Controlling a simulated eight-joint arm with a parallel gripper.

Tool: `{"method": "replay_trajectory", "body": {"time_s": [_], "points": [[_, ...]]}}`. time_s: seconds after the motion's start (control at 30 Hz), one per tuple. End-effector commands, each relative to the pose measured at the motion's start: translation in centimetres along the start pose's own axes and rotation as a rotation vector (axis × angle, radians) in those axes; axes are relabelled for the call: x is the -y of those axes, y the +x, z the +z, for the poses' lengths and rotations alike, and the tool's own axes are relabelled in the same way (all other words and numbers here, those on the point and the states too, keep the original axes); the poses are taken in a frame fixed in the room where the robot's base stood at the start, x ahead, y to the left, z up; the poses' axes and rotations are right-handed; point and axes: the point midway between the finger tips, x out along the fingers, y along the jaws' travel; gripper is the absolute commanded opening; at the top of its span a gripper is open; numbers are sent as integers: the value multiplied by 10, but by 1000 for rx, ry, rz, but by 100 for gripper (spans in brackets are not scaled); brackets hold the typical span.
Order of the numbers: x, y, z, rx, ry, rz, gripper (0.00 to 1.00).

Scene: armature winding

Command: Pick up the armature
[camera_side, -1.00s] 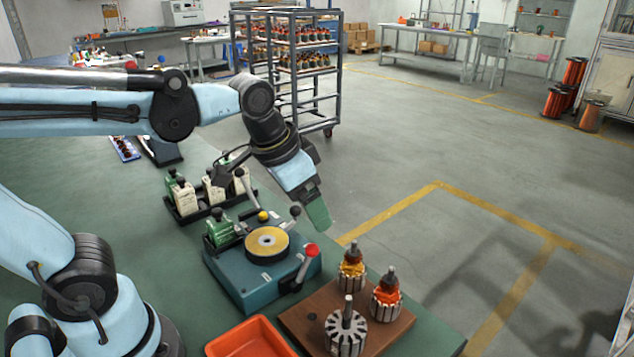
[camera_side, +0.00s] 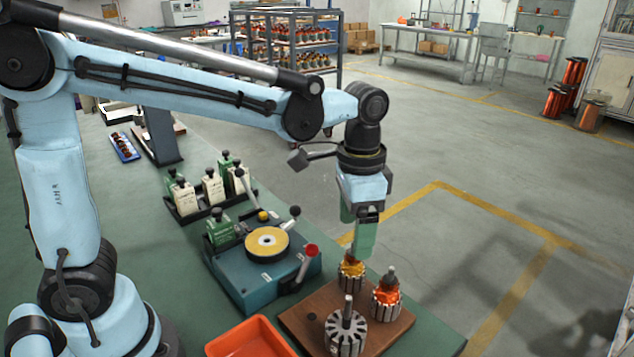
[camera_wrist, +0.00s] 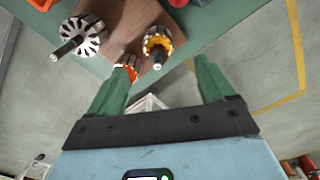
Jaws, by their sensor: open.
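Three armatures stand upright on a brown wooden board (camera_side: 300,322). One is bare steel (camera_side: 346,335), nearest the side camera. One has yellow-orange windings (camera_side: 351,271) and stands at the back. One has red-orange windings (camera_side: 386,298) and stands at the right. My gripper (camera_side: 358,240) points down with its green fingers apart and empty, above the back of the board. In the wrist view, the yellow-wound armature (camera_wrist: 157,41) shows beyond the space between the fingertips (camera_wrist: 162,66). The red-orange one (camera_wrist: 128,66) lies by the left fingertip, partly hidden.
A blue winding fixture (camera_side: 255,285) with a yellow disc and a red-knobbed lever stands left of the board. An orange tray (camera_side: 250,338) sits in front. The bench edge runs close behind the board.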

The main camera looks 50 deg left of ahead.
Motion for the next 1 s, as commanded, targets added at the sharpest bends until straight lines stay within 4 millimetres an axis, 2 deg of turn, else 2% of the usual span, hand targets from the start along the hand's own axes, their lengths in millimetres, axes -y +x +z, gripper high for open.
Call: {"method": "replay_trajectory", "body": {"time_s": [0.1,0.37,0.7,1.0], "points": [[0,12,0,-1,-1,0,83],[-1,26,0,-1,-1,0,83],[-3,65,0,-2,-2,-2,83],[-3,70,0,-2,-2,-2,83]]}}
